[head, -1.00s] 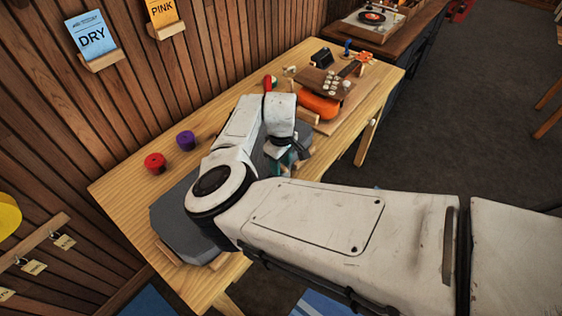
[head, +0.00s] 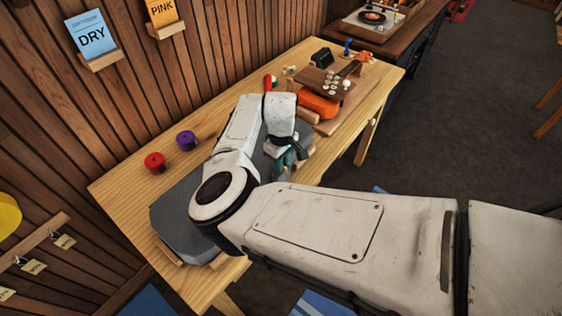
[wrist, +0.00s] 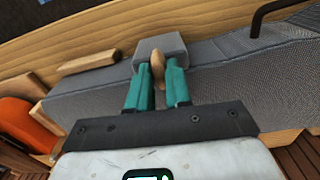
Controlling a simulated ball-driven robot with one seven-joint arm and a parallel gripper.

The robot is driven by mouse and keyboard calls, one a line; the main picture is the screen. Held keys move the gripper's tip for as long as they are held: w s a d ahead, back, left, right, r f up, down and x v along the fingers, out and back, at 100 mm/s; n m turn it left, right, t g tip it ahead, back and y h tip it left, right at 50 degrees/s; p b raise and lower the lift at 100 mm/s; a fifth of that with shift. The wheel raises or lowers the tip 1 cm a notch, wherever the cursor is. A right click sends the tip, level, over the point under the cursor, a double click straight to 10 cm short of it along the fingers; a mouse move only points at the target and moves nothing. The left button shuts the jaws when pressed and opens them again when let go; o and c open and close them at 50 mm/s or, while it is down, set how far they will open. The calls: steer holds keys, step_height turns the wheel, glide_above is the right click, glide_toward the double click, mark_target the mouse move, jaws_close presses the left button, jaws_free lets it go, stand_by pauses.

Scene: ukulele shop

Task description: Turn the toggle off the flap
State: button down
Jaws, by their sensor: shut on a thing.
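The toggle (wrist: 157,69) is a small tan wooden piece between my teal fingertips in the wrist view. My gripper (wrist: 158,75) is shut on it, in front of a raised grey flap (wrist: 160,44) on the long grey fabric case (wrist: 235,75). The toggle looks upright in that view, running along the fingers. In the head view the case (head: 170,225) lies on the wooden bench, and my gripper (head: 283,163) is at its far right part. My arm hides the toggle, the flap and much of the case there.
A wooden block (wrist: 88,62) lies beside the case. A black handle (wrist: 285,10) shows at top right of the wrist view.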

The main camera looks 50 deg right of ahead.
steer(key=m, duration=0.4)
steer(key=shift+m, duration=0.3)
steer(key=m, duration=0.4)
steer(key=shift+m, duration=0.3)
steer(key=m, duration=0.4)
steer(key=shift+m, duration=2)
steer(key=c, duration=1)
jaws_free()
steer(key=shift+c, duration=0.2)
steer(key=shift+r, duration=0.1)
